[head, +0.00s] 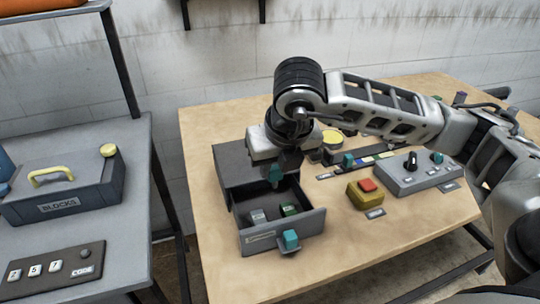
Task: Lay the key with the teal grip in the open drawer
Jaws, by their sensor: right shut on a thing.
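My right gripper (276,164) reaches in from the right and points down over the open drawer (315,222). It is shut on the key with the teal grip (275,174); the teal grip shows just below the fingers, and the rest of the key is hard to make out against the dark drawer. The drawer sticks out from a grey cabinet (229,162) and has a teal handle (290,239) on its front. Inside lie a small grey item (257,216) and a small green item (289,210). My left gripper is not in view.
On the wooden table (340,270), a yellow block with a red button (366,190) and a grey control box (412,175) stand right of the drawer. A rail with a teal slider (348,159) lies behind. A grey side table holds a toolbox (65,195) and code panel (52,270).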

